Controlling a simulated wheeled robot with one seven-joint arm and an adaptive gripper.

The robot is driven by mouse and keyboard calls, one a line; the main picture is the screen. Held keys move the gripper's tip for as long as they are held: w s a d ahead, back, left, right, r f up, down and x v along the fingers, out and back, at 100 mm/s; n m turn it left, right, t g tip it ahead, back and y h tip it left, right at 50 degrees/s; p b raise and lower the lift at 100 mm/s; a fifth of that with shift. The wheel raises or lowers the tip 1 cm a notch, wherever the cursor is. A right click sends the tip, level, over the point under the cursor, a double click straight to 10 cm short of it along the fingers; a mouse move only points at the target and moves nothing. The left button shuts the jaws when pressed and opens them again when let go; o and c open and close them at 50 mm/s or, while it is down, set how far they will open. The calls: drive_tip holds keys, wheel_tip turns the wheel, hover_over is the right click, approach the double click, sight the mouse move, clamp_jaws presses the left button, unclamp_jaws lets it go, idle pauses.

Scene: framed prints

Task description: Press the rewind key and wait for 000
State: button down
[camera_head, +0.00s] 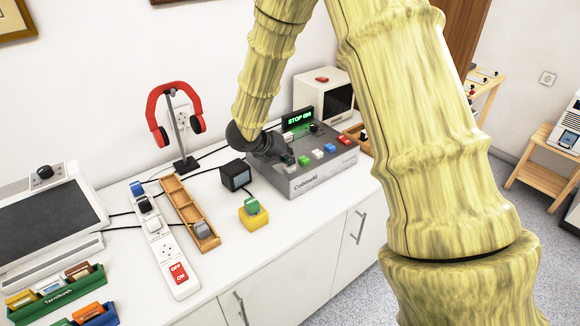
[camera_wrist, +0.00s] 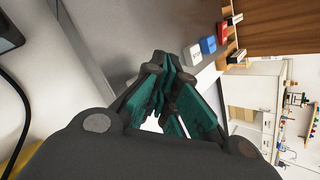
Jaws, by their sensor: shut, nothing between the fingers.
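A grey tape machine (camera_head: 318,176) stands on the white cabinet top, with a row of coloured keys along its front: a white key (camera_head: 317,154), a blue key (camera_head: 330,149) and a red key (camera_head: 344,140) show. Its small display (camera_head: 299,117) glows green and reads "STOP" with digits too small to read surely. My gripper (camera_head: 287,158) is shut and empty, pointing down at the left end of the key row, and hides what lies under it. In the wrist view, my shut fingers (camera_wrist: 168,75) are over the machine's grey top, with the blue key (camera_wrist: 208,45) and red key (camera_wrist: 224,31) beyond. Contact cannot be told.
A red headphone stand (camera_head: 178,125) is behind left of the machine. A small dark cube (camera_head: 236,175), a yellow block (camera_head: 253,215), a wooden tray (camera_head: 189,215) and a power strip (camera_head: 165,245) lie left of it. A white monitor (camera_head: 325,95) stands behind.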

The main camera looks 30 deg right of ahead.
drive_tip(key=shift+f+b, duration=0.5)
drive_tip(key=shift+f, duration=0.2)
idle(0.7)
drive_tip(key=shift+r, duration=0.15)
drive_tip(key=shift+r+p, duration=0.8)
drive_tip(key=shift+r, duration=0.35)
drive_tip(key=shift+r+p, duration=1.45)
drive_tip(key=shift+r, duration=1.05)
